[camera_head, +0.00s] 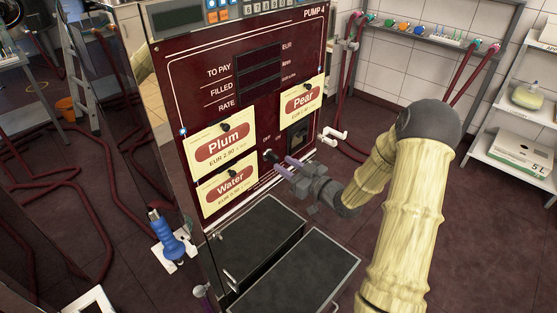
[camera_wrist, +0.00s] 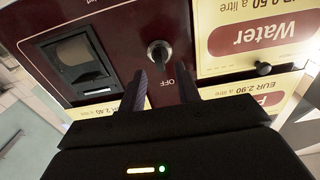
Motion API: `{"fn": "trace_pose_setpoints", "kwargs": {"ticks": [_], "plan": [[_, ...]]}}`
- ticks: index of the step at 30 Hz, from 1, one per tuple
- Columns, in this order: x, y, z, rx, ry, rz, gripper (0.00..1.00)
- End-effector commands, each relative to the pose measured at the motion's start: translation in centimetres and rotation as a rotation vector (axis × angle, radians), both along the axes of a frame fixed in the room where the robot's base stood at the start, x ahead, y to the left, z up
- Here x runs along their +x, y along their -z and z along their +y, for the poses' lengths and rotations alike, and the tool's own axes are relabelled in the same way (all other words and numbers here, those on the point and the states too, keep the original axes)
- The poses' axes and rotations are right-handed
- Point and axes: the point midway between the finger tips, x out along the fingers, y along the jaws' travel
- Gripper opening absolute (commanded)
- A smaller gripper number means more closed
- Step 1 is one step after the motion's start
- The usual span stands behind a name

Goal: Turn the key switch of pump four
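Pump four (camera_head: 200,75) is a dark red cabinet marked "PUMP 4" in the head view. Its key switch (camera_head: 269,155) is on the lower front panel, right of the Water label. In the wrist view the key switch (camera_wrist: 158,52) is a round metal lock with a dark centre, above the printed word OFF. My gripper (camera_head: 281,166) is in front of the panel, pointing at the switch. In the wrist view my gripper (camera_wrist: 163,78) is open, its two dark fingers apart and just short of the lock, with nothing between them.
A dark square slot (camera_wrist: 78,55) is left of the switch in the wrist view. Plum (camera_head: 222,145), Water (camera_head: 230,185) and Pear (camera_head: 302,102) labels hang on the panel. Black trays (camera_head: 320,235) lie below. A blue-handled nozzle (camera_head: 172,240) hangs at the cabinet's left.

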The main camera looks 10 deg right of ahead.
Motion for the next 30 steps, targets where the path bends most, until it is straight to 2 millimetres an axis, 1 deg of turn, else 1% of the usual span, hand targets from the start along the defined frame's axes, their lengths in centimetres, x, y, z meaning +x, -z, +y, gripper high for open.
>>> {"fn": "trace_pose_setpoints", "kwargs": {"ticks": [1,3,7,10,17,20,22,23,30], "plan": [[0.7,-0.1,0.6,0.002,-0.003,-0.002,0.33],[1.6,0.0,1.1,0.001,-0.002,-0.001,0.33],[2.7,0.0,1.8,0.001,0.000,-0.001,0.33],[3.0,0.0,2.0,0.001,0.000,-0.001,0.33],[3.0,0.0,2.1,0.000,0.000,0.000,0.33],[3.0,0.0,2.0,0.000,0.000,0.000,0.15],[3.0,0.0,2.0,0.000,0.000,0.000,0.01],[3.0,0.0,2.0,0.000,0.000,0.000,0.00],[3.0,0.0,2.0,0.004,0.000,0.003,0.00]]}}
